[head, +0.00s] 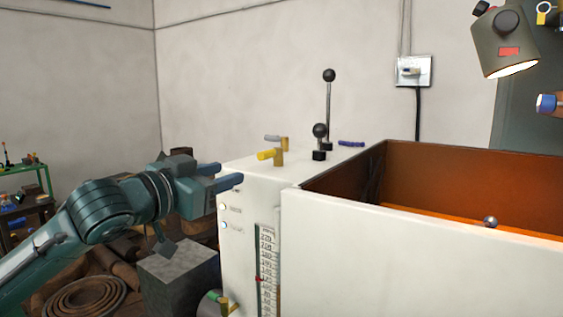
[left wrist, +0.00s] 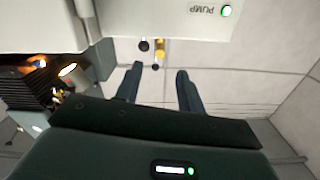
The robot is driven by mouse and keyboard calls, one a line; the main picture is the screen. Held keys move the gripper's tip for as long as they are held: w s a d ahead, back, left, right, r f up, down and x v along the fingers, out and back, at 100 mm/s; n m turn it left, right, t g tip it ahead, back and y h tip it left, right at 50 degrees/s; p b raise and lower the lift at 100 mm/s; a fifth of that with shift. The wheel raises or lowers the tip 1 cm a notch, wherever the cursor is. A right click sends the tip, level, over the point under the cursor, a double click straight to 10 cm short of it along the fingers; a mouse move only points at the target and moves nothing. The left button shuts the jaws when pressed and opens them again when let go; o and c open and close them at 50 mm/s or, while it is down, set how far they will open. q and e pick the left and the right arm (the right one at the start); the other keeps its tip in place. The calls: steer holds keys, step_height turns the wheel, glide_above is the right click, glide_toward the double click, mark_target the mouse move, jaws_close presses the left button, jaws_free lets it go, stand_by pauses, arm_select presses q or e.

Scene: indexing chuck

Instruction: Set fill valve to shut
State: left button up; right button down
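A white machine cabinet (head: 250,185) stands in the middle of the head view. On its top is a yellow-handled valve (head: 270,154); a yellow part also shows beyond my fingers in the left wrist view (left wrist: 160,48). Another valve with a green and yellow handle (head: 224,303) sits low on the front. I cannot read which one is the fill valve. My left gripper (head: 230,173) is open and empty, at the cabinet's upper left edge, left of and below the top yellow handle and apart from it. Its two fingers are spread in the left wrist view (left wrist: 160,70). My right gripper is out of view.
Black-knobbed levers (head: 328,105) rise behind the yellow handle. An open tank (head: 400,225) with orange liquid fills the right. A scale (head: 267,270) is on the front. A grey block (head: 180,270) stands below my arm. A lamp (head: 508,42) hangs upper right.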

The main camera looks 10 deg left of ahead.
mark_target(257, 158)
arm_select(q)
steer(key=p+x, duration=0.1)
steer(key=x, duration=0.3)
steer(key=p+x, duration=0.1)
steer(key=x, duration=0.3)
steer(key=r+x, duration=0.1)
steer(key=x, duration=0.3)
steer(key=shift+w+d+r+p, duration=0.1)
steer(key=shift+r+p, duration=0.05)
steer(key=shift+p, duration=0.25)
steer(key=shift+w+d, duration=0.1)
steer(key=shift+w, duration=0.25)
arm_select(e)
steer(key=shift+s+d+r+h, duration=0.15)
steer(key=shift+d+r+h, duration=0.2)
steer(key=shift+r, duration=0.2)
arm_select(q)
jaws_close()
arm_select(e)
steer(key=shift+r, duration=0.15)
